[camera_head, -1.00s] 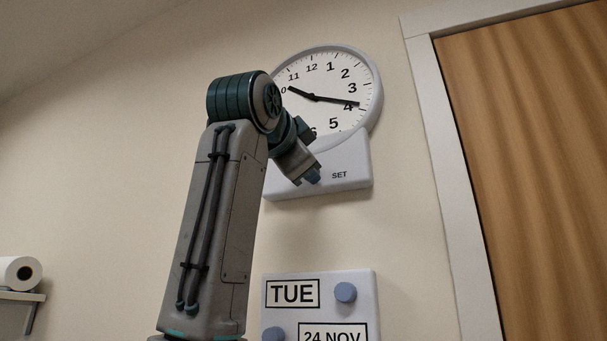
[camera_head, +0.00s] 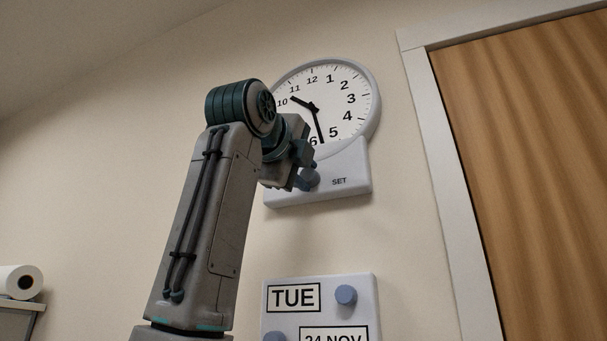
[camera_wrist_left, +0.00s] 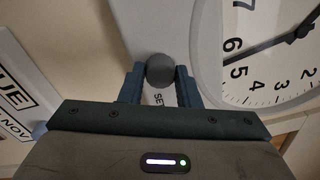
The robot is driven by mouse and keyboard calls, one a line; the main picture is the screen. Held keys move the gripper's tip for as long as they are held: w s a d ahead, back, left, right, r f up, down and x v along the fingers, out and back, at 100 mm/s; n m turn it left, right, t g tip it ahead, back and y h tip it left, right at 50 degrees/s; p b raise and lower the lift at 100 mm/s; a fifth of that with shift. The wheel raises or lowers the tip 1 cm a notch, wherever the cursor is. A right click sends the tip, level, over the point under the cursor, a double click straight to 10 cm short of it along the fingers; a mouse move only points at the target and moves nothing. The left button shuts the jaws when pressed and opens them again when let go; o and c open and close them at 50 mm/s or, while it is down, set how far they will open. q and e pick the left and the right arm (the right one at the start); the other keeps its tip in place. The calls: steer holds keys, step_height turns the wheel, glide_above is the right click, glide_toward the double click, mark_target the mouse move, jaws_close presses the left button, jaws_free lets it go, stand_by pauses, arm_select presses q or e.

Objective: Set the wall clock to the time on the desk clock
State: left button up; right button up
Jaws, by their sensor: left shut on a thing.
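The white wall clock (camera_head: 357,76) hangs high on the wall. Its short hand points just past 10 and its long hand points between 5 and 6. Below the dial, a pale panel marked SET (camera_head: 345,187) carries a round grey-blue knob (camera_head: 311,180). My left gripper (camera_head: 304,178) is shut on this knob. In the left wrist view the knob (camera_wrist_left: 160,70) sits between the two fingers (camera_wrist_left: 160,85), with part of the dial (camera_wrist_left: 270,60) to the right. In the head view my wrist hides the dial's lower left. No desk clock is in view. My right gripper is not in view.
Below hangs a calendar panel (camera_head: 369,293) reading TUE and 24 NOV, with blue knobs. A wooden door (camera_head: 530,170) in a white frame (camera_head: 455,210) stands at right. A paper roll (camera_head: 15,281) lies on a shelf at lower left. The wall between is bare.

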arm_select(q)
steer(key=shift+f+m, duration=0.1)
steer(key=shift+m, duration=1.1)
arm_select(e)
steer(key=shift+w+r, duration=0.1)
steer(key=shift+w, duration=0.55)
arm_select(q)
steer(key=o, duration=1)
steer(key=shift+c, duration=0.2)
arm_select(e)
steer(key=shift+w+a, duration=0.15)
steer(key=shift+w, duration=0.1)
arm_select(q)
steer(key=shift+s, duration=0.1)
